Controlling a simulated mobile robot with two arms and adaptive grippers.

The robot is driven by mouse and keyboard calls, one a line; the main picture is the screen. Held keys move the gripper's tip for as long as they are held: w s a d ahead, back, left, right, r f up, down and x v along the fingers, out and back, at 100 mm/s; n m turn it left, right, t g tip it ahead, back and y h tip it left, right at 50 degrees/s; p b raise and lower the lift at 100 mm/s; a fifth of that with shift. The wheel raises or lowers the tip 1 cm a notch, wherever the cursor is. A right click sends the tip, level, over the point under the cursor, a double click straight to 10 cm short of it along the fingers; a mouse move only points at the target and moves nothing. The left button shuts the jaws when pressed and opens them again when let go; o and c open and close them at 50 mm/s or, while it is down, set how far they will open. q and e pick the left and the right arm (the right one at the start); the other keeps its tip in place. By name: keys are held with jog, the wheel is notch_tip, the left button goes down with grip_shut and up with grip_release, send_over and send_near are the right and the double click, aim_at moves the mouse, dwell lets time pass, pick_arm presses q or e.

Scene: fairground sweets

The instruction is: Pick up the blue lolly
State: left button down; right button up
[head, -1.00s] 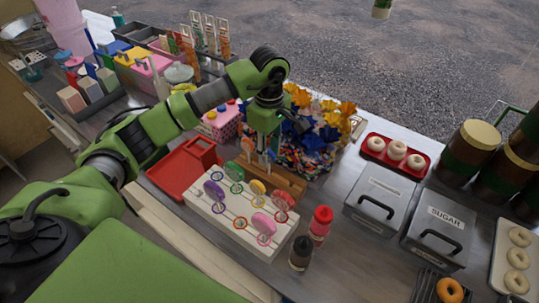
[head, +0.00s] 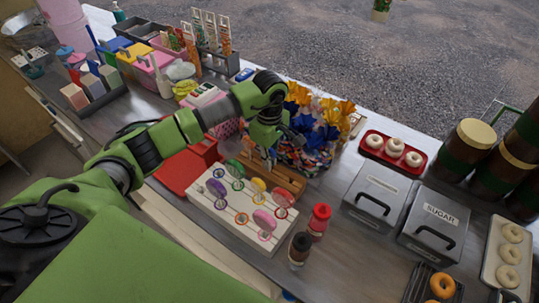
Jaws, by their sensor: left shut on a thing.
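My left gripper (head: 264,156) is at the back edge of the white lolly stand (head: 216,209), pointing down. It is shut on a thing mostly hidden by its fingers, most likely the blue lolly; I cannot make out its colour. No blue lolly shows clearly in the stand. The stand holds a green lolly (head: 233,168), a purple lolly (head: 217,187), a yellow lolly (head: 258,185), a red lolly (head: 283,200) and a pink lolly (head: 265,220). My right gripper is not in view.
A red tray (head: 178,176) lies left of the stand. A wooden rack (head: 290,180) and blue-and-yellow wrapped sweets (head: 318,130) stand close behind. A red-capped bottle (head: 319,220) and a dark bottle (head: 300,249) stand to the right, before grey lidded bins (head: 372,192).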

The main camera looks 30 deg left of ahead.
pick_arm(q)
jog(key=shift+r, duration=0.1)
jog(key=shift+r, duration=0.35)
notch_tip(320, 180, up, 9)
jog(key=b, duration=0.3)
jog(key=shift+r, duration=0.1)
